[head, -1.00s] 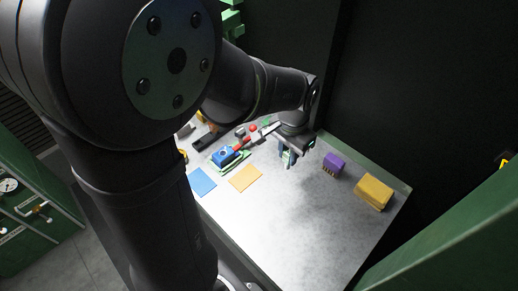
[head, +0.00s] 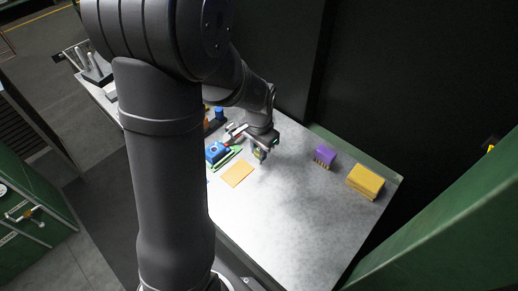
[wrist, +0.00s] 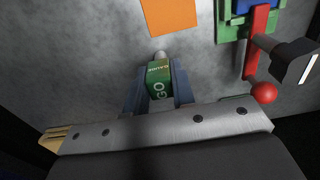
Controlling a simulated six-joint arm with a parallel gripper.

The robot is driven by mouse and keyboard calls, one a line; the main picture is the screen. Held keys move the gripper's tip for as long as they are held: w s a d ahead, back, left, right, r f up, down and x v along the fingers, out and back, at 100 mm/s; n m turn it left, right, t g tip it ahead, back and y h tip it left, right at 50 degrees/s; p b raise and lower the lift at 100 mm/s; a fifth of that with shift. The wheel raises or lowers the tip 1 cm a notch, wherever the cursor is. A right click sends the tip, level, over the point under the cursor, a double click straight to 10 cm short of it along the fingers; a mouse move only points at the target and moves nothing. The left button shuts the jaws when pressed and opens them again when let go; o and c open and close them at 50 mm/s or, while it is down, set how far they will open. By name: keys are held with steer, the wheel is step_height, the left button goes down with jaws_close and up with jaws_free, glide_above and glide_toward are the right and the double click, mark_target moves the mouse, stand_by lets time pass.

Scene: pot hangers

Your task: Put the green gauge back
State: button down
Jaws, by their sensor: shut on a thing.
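The green gauge (wrist: 159,84), a small block with the white letters "GO" and a metal tip, is between my gripper's two fingers in the wrist view. My gripper (wrist: 157,76) is shut on it. In the head view, my gripper (head: 261,155) is over the grey table, just right of an orange mat (head: 237,174). The gauge itself is too small to make out clearly there. In the wrist view, the orange mat (wrist: 170,15) lies ahead of the gauge's metal tip, apart from it.
A blue fixture (head: 214,152) on a green base stands left of my gripper; its red lever (wrist: 257,45) with a red ball is close at right in the wrist view. A purple block (head: 325,156) and yellow block (head: 366,181) stand at right. The table's front middle is clear.

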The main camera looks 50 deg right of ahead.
steer(key=shift+f, duration=0.1)
steer(key=c, duration=1.2)
jaws_free()
step_height(320, 180, up, 12)
steer(key=shift+f, duration=0.2)
steer(key=shift+o, duration=0.4)
steer(key=shift+r, duration=0.35)
